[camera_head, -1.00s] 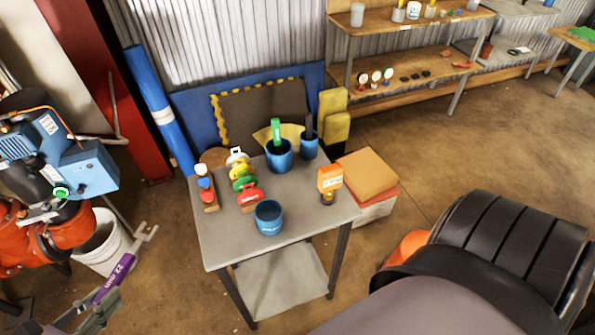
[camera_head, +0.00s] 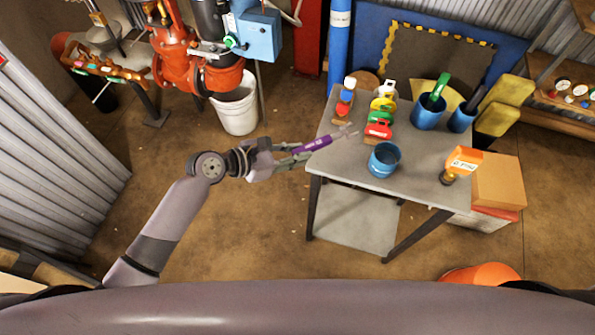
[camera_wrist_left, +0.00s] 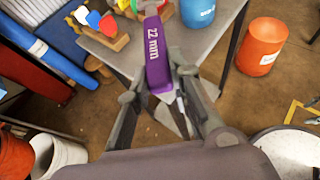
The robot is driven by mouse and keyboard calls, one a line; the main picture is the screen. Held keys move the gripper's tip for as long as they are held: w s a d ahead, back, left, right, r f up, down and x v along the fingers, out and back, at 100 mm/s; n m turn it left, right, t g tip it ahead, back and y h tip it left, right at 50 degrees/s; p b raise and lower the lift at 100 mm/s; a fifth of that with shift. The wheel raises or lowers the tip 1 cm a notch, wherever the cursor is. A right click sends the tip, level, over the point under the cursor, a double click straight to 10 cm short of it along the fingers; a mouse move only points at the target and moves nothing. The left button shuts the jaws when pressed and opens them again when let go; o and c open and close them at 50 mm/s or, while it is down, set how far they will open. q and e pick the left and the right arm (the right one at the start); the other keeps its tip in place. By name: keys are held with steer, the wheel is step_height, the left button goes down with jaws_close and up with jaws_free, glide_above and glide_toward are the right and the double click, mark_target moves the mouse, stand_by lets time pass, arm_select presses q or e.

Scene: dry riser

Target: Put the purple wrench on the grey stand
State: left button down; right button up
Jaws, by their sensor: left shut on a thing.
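The purple wrench (camera_head: 318,144) is held by its handle in my left gripper (camera_head: 288,155), with its grey jaw end pointing away. In the left wrist view the wrench (camera_wrist_left: 157,52) shows "22 mm" and lies between the fingers of the gripper (camera_wrist_left: 160,88). The grey stand (camera_head: 345,177) is a grey-topped table with a lower shelf. The wrench's far end overlaps the left edge of the stand's top in the head view; I cannot tell its height above it. My right gripper is not in view.
On the stand are blue cups (camera_head: 384,160), coloured tags on racks (camera_head: 378,130) and an orange-labelled item (camera_head: 462,160). A white bucket (camera_head: 237,112) stands left of it. A cardboard box (camera_head: 498,183) is at its right. The stand's front left top is bare.

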arm_select(q)
steer(key=shift+w+f+b, duration=0.1)
steer(key=shift+f+b, duration=0.75)
steer(key=shift+f, duration=4.15)
steer(key=shift+f, duration=0.15)
steer(key=c, duration=1.5)
jaws_free()
steer(key=shift+o, duration=0.2)
